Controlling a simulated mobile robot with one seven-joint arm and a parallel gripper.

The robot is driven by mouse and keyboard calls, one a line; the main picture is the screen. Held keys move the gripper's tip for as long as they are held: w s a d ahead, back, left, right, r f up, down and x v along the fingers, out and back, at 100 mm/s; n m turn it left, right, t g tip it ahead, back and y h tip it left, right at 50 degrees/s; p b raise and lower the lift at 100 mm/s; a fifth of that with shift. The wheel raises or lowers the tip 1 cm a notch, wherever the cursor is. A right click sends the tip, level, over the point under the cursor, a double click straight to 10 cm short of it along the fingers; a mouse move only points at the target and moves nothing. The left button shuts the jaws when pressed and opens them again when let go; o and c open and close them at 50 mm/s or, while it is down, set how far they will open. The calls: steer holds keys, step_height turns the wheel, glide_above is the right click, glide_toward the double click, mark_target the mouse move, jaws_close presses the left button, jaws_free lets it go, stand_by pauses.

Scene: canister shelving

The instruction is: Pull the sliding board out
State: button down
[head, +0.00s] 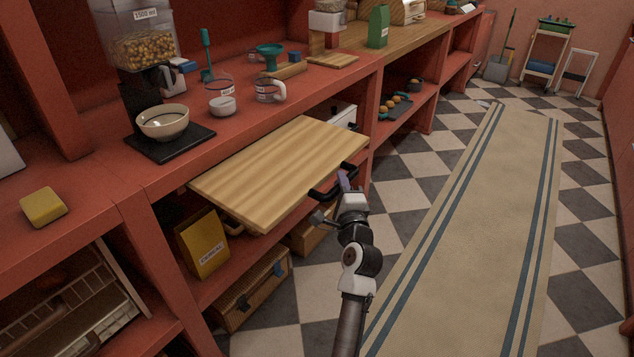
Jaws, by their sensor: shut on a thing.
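The sliding board (285,172) is a striped light-wood panel that sticks out from under the red counter over the aisle. A dark handle (324,194) sits at its front edge, towards the right corner. My gripper (333,191) is at this handle and shut on it. The fingertips are small and partly hidden by the wrist. The back of the board is hidden beneath the counter.
On the counter stand a cereal dispenser (137,45), a bowl (162,122) and a measuring jug (269,91). Below the board are a yellow bag (202,244) and a wicker case (250,290). A beige runner (480,220) covers the open aisle floor at right.

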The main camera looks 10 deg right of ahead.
steer(key=shift+s+d+f+b, duration=0.1)
steer(key=shift+s+d+b, duration=0.25)
steer(key=shift+s+d, duration=1.15)
steer(key=shift+d, duration=0.1)
steer(key=c, duration=1.3)
jaws_free()
steer(key=shift+s, duration=0.2)
steer(key=s+f+b, duration=0.1)
steer(key=s+b, duration=0.1)
steer(key=s, duration=1.1)
steer(key=shift+s+f+b, duration=0.15)
steer(key=shift+f+b, duration=0.25)
